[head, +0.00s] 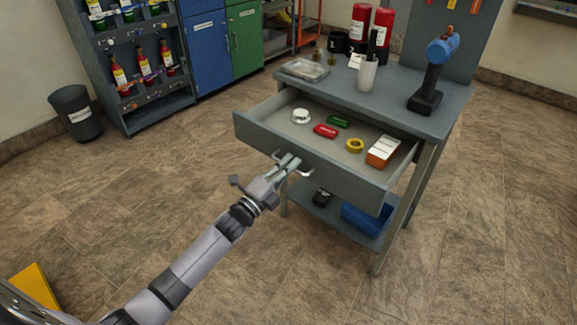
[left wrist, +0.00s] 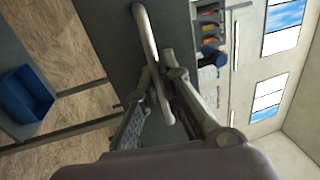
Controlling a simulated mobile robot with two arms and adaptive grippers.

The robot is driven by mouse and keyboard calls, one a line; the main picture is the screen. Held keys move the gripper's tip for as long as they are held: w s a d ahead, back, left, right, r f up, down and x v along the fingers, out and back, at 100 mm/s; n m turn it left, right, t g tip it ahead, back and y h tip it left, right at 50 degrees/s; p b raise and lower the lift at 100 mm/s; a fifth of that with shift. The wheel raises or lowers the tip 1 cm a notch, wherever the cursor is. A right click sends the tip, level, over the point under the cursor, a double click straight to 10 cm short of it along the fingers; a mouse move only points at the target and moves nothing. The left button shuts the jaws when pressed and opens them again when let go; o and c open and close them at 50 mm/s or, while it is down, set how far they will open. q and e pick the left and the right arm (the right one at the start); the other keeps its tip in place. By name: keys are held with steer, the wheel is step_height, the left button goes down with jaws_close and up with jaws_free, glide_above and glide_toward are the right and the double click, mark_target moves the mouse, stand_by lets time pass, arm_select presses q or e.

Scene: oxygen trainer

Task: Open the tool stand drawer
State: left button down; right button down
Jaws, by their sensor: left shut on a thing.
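The tool stand (head: 400,95) is a grey metal bench. Its drawer (head: 315,165) is pulled out well toward me, with its inside showing. My left gripper (head: 288,163) is at the drawer's front and shut on the drawer handle (head: 304,173). In the left wrist view the fingers (left wrist: 160,85) close around the bar-shaped handle (left wrist: 146,30) on the grey drawer front (left wrist: 112,30). Part of the handle is hidden by the fingers. My right gripper is not in view.
The drawer holds a white roll (head: 300,116), red (head: 325,131) and green (head: 337,121) items, a yellow ring (head: 355,145) and an orange-white box (head: 383,151). A drill (head: 433,75) stands on top. A blue bin (head: 366,218) sits on the lower shelf. Floor (head: 180,190) ahead is clear.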

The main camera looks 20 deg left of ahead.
arm_select(q)
steer(key=c, duration=1.7)
jaws_free()
steer(key=shift+s+a+f, duration=0.1)
steer(key=shift+s, duration=0.1)
steer(key=v, duration=1.1)
steer(key=shift+s+a, duration=0.1)
steer(key=shift+s, duration=0.15)
